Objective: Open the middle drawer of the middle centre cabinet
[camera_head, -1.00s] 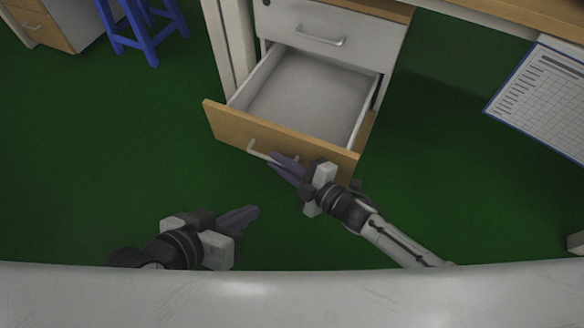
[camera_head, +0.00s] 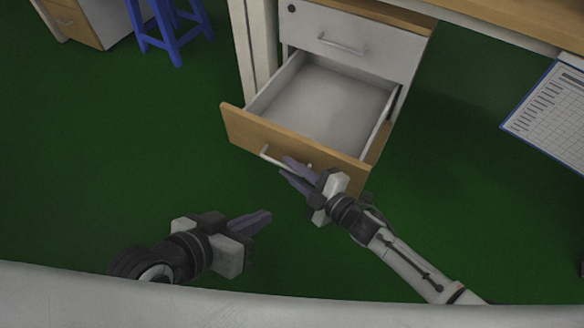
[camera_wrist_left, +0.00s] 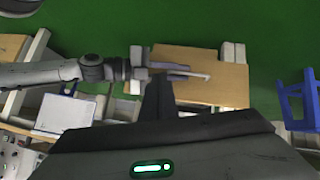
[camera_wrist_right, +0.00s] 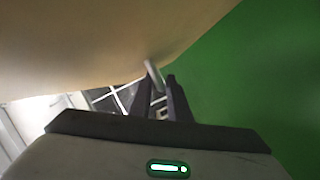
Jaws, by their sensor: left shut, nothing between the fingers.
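The cabinet (camera_head: 352,45) stands under the desk, with a closed white top drawer that has a bar handle (camera_head: 341,46). The drawer below it (camera_head: 325,105) is pulled far out and looks empty. Its wooden front (camera_head: 240,130) carries a pale bar handle (camera_head: 270,156). My right gripper (camera_head: 284,166) is at this handle, its fingers parted. In the right wrist view the handle (camera_wrist_right: 154,74) shows by the parted fingertips; contact is unclear. My left gripper (camera_head: 268,215) is shut and empty, apart from the drawer to the lower left. Anything below the open drawer is hidden.
A blue stool (camera_head: 170,30) and another cabinet (camera_head: 75,20) stand at the upper left. A clipboard with a printed sheet (camera_head: 552,112) is at the right. Green floor is free left of the drawer and right of the cabinet.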

